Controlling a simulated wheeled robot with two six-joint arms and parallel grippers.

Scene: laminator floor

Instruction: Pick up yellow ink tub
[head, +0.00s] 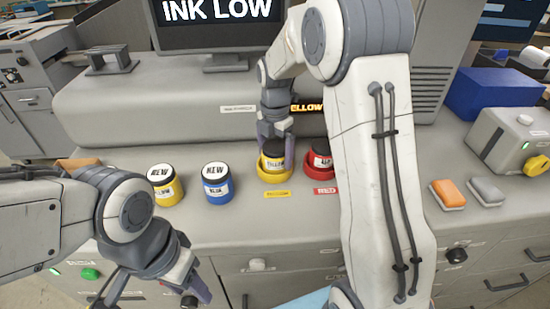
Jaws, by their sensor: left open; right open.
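A yellow ink tub (274,164) with a dark lid sits in a yellow ring holder (275,178) on the machine's counter, above a yellow label. My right gripper (275,143) points down at this tub, its open fingers at the lid; I cannot tell whether they touch it. A second yellow ink tub (168,192), with a white lid marked NEW, stands upright on the counter further left, clear of both grippers. My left gripper (152,296) is open and empty, low in front of the counter.
A blue NEW tub (217,190) stands between the yellow tubs. A red tub (320,163) sits in a red holder, partly hidden by my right arm. Orange (448,194) and grey (486,190) blocks lie at right. The screen (217,22) reads INK LOW.

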